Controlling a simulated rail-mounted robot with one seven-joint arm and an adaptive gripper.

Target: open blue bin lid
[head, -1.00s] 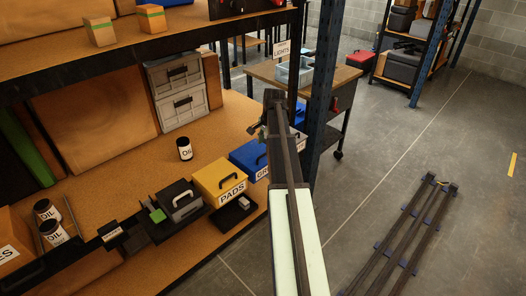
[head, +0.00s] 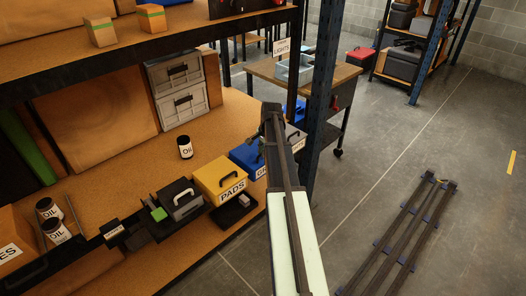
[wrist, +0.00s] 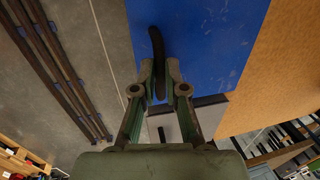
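The blue bin (head: 246,158) stands on the shelf to the right of the yellow PADS bin, partly hidden behind my arm. Its lid looks shut. In the wrist view the flat blue lid (wrist: 205,45) fills the upper middle, with a curved black handle (wrist: 156,36) on it. My gripper (wrist: 159,72) is over the lid, its two fingers a narrow gap apart, one on each side of the handle. I cannot see firm contact between the fingers and the handle.
A blue rack post (head: 318,110) rises close to the right of my arm. An upper shelf edge (head: 130,65) hangs above. An oil can (head: 185,147) stands behind the bins.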

